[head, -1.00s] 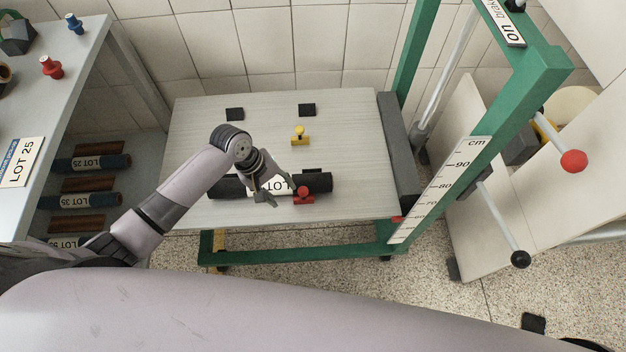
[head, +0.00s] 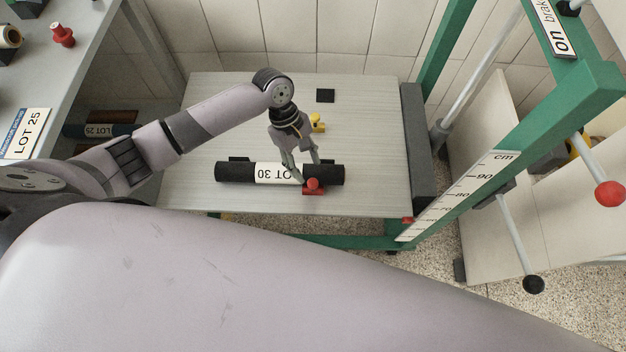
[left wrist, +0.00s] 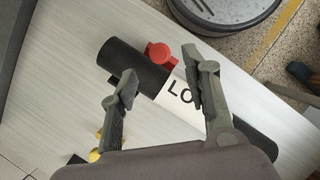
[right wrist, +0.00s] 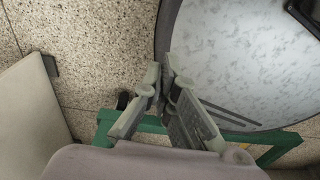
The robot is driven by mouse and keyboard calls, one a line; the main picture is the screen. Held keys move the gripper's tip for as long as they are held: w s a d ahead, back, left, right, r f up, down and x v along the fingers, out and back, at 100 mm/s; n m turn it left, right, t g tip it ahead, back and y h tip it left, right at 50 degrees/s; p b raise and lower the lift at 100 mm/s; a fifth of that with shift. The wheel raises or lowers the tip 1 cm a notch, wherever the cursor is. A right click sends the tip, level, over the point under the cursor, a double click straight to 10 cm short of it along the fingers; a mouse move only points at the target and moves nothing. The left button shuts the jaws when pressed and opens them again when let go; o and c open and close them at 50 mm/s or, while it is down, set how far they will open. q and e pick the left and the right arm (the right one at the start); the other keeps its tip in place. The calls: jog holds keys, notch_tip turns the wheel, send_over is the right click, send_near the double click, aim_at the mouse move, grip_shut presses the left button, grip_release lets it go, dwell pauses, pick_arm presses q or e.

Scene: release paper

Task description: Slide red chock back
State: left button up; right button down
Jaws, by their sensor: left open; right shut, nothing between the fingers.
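The red chock (head: 313,187) sits on the tabletop against the near side of a black roll (head: 236,173) with a white LOT 30 label. In the left wrist view the red chock (left wrist: 161,56) shows beside the roll (left wrist: 130,64), just beyond my fingers. My left gripper (head: 301,176) is open above the roll, close to the chock; whether it touches either is unclear. In the left wrist view its fingers (left wrist: 160,90) are apart over the roll, with nothing held. My right gripper (right wrist: 166,88) is shut and empty, over the floor away from the table.
A yellow chock (head: 317,122) and a black block (head: 325,95) stand farther back on the light table (head: 200,120). A green frame with a cm scale (head: 463,190) rises at the right. A grey shelf with a red piece (head: 62,35) is at the left.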

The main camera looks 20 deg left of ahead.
aim_at(313, 182)
pick_arm(q)
jog(key=x, duration=0.7)
jog(key=shift+d+f, duration=0.1)
jog(key=shift+f, duration=0.2)
jog(key=shift+c, duration=0.3)
grip_shut()
